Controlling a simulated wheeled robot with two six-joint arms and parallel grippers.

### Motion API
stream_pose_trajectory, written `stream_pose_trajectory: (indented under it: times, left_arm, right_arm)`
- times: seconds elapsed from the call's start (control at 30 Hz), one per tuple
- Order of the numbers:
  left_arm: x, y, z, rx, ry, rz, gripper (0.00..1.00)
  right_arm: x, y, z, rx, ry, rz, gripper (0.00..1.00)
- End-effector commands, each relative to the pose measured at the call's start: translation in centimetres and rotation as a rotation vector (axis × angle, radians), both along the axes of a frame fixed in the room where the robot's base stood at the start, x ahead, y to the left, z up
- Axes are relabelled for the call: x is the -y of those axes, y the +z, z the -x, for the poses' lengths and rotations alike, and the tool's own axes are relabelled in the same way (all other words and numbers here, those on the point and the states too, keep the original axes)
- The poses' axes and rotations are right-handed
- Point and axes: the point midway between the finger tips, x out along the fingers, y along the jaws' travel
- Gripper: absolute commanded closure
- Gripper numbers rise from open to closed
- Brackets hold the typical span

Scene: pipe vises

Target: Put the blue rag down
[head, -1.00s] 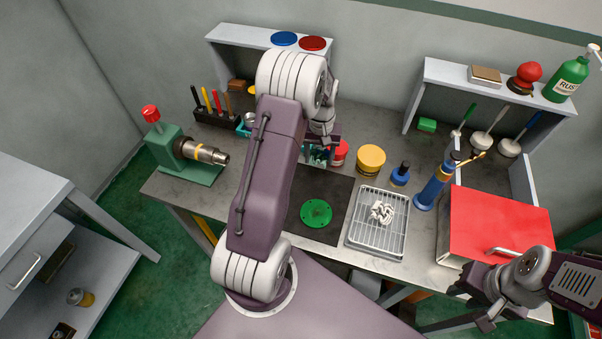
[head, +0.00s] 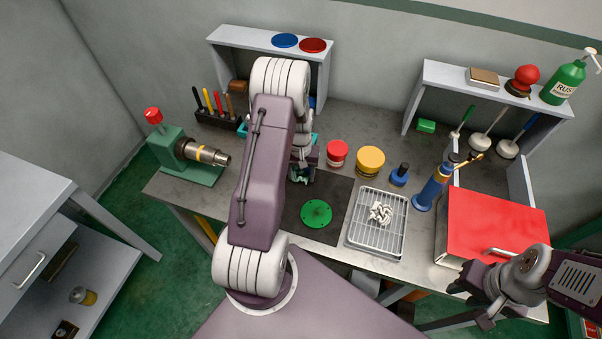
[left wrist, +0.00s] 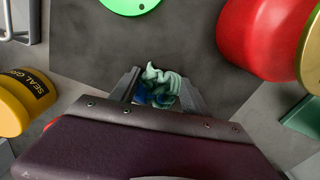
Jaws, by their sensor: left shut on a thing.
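My left gripper (head: 302,176) is shut on a crumpled rag (left wrist: 158,86), which looks pale green with dark blue parts. In the left wrist view the rag sits between the two fingers, over or near a dark mat (left wrist: 190,40). In the head view the gripper is at the back part of this dark mat (head: 335,190), and the rag is mostly hidden there. I cannot tell whether the rag touches the mat. My right gripper (head: 472,300) is at the lower right, in front of the red-topped box; its finger opening is unclear.
A green disc (head: 316,213) lies on the mat. A red can (head: 337,153) and a yellow can (head: 370,161) stand behind it. A wire rack (head: 377,240) with a white rag (head: 380,213) is to the right. A green vise (head: 183,155) stands left; the red-topped box (head: 495,225) stands right.

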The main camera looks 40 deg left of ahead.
Motion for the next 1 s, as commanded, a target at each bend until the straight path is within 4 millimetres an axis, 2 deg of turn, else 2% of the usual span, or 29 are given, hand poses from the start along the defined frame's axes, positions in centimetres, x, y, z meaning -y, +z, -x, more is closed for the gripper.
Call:
stream_pose_trajectory:
  times: [0.1,0.13,0.2,0.53,0.9,1.0]
  left_arm:
    - [0.0,-0.5,0.0,0.000,0.000,0.000,0.90]
    - [0.0,-0.4,0.0,0.000,0.000,0.000,0.40]
    - [0.0,-0.4,0.0,0.000,0.000,0.000,0.24]
    - [0.0,-0.3,0.0,0.001,0.000,0.000,0.24]
    - [-0.2,7.2,-0.7,0.004,0.001,-0.001,0.24]
    - [-0.2,8.4,-0.7,0.003,0.001,-0.001,0.24]
  right_arm:
    - [0.0,-0.4,0.0,0.000,0.000,0.000,0.67]
    - [0.0,-0.3,0.0,0.000,0.000,0.000,0.67]
    - [0.0,-0.2,0.0,0.000,0.000,0.000,0.67]
    - [0.0,-0.7,0.0,0.000,0.000,0.000,0.67]
    - [0.0,-1.6,0.0,0.000,0.000,0.000,0.67]
    - [0.0,-1.7,0.0,0.000,0.000,0.000,0.67]
